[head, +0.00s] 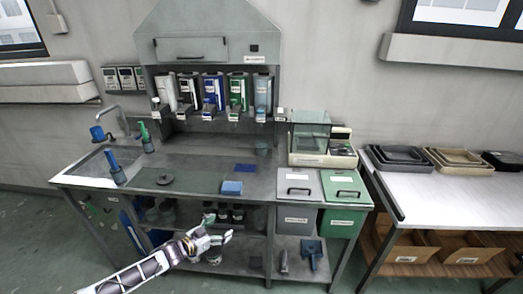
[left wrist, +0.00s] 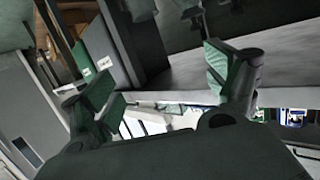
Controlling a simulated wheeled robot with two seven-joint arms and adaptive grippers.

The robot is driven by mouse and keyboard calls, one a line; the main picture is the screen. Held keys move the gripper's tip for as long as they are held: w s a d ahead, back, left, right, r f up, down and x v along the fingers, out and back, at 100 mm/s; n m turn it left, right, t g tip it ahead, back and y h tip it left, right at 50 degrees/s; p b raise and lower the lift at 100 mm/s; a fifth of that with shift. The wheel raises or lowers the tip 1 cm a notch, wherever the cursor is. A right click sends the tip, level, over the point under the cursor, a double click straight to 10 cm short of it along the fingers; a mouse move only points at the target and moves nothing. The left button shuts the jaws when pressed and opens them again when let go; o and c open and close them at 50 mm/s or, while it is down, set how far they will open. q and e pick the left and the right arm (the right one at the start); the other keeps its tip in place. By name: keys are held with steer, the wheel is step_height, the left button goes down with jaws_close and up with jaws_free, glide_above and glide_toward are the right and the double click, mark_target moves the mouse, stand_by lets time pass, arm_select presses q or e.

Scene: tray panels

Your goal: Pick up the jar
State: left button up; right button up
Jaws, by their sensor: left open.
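Several dark jars stand on the shelf under the bench; a jar (head: 238,213) shows just beyond my left gripper (head: 221,228), and another jar (head: 168,208) stands further left. I cannot tell which of them is the task's jar. My left gripper is open and empty, in front of the lower shelf, with its fingers spread. In the left wrist view my left gripper (left wrist: 162,88) shows its two green-padded fingers apart, with nothing between them. My right gripper is not in view.
A grey bin (head: 298,218) and a green bin (head: 342,222) stand right of the shelf. A white table (head: 440,190) with trays is further right.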

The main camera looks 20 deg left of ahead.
arm_select(q)
steer(key=s+d+r+m+g+h, duration=0.1)
steer(key=d+r+m+h, duration=0.1)
steer(key=d+r, duration=0.3)
steer(key=s+d+r+m+g+h+b, duration=0.1)
steer(key=d+r+h, duration=0.4)
steer(key=r, duration=0.7)
steer(key=shift+s+d+r+m, duration=0.25)
steer(key=shift+s+d+m, duration=0.35)
steer(key=shift+s, duration=0.1)
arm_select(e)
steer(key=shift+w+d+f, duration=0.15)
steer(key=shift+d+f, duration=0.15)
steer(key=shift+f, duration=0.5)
